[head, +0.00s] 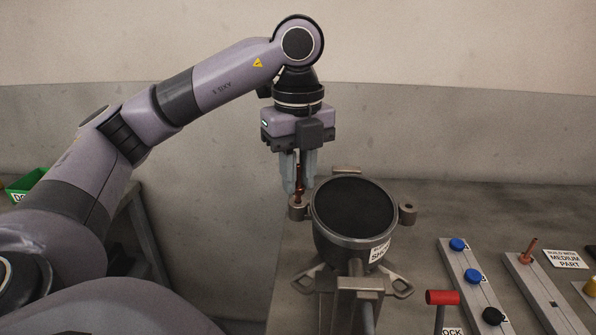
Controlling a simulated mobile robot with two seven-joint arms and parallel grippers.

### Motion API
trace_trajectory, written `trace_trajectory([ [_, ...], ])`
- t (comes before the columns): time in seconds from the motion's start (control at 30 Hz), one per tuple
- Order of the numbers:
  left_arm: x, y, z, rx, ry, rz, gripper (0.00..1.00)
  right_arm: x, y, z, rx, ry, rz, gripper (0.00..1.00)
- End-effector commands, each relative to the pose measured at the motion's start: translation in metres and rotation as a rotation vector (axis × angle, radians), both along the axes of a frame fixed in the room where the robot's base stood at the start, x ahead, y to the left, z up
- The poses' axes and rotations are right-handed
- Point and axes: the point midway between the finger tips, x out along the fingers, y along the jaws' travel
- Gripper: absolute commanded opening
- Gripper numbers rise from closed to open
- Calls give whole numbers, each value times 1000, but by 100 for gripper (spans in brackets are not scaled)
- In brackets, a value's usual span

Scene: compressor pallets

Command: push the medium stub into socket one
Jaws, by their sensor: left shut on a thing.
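My left gripper (299,190) points straight down at the back left of the dark compressor (326,248). Its pale fingers are shut on a thin copper-coloured stub (300,173), mostly hidden between them. The fingertips are just above a small round metal lug (298,212) on the compressor's left side. I cannot tell whether the stub's lower end is in the lug or only above it. A similar lug (407,213) is on the right side. I cannot read which one is socket one. My right gripper is not in view.
A rail with blue and black caps (458,244) lies to the right. Beside it, a rail holds a copper piece (529,252) near a "MEDIUM PART" sign (566,258). A red handle (442,297) stands in front. A green bin (24,184) is at far left.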

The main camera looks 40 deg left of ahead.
Motion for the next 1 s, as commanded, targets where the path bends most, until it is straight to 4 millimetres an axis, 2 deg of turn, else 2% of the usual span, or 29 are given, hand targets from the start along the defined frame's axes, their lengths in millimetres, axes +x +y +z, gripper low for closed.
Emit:
trace_trajectory([
  [0.67,0,0,-18,0,-1,0,0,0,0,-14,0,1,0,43],
  [0.7,0,0,-16,1,-1,0,35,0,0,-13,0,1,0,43],
  [0.77,0,0,-16,0,-1,0,51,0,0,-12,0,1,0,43],
  [1.0,0,0,-16,0,-1,0,51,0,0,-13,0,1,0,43],
])
